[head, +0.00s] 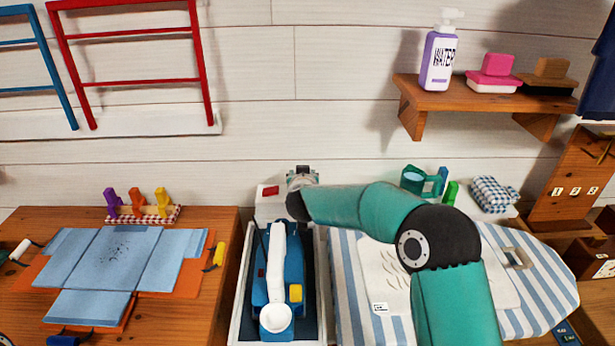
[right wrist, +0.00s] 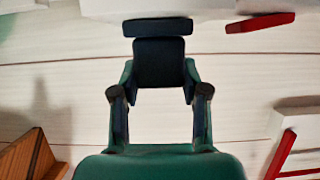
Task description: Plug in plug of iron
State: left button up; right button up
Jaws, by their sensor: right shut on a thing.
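The blue iron (head: 293,272) with a white top part rests in a white-rimmed tray (head: 237,322) at centre front, with a dark cord along its left side. My right gripper (head: 301,178) is up by the wall behind the iron. In the right wrist view its fingers (right wrist: 160,88) are closed on a dark block (right wrist: 160,62), which appears to be the plug. A dark bar (right wrist: 158,27) shows at the block's far end; I cannot tell whether they touch. A white box (head: 268,208) with a red part (head: 270,190) stands beside the gripper. The plug's prongs are hidden. My left gripper is out of view.
A striped ironing board (head: 345,290) with a white cloth (head: 375,268) lies at right, under my right arm. A shelf (head: 455,98) holds a bottle (head: 439,55) and two stacked items. An orange folding board with blue panels (head: 110,262) lies on the left table.

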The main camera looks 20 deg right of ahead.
jog(key=shift+f, duration=0.2)
jog(key=o, duration=1.2)
jog(key=shift+r, duration=0.1)
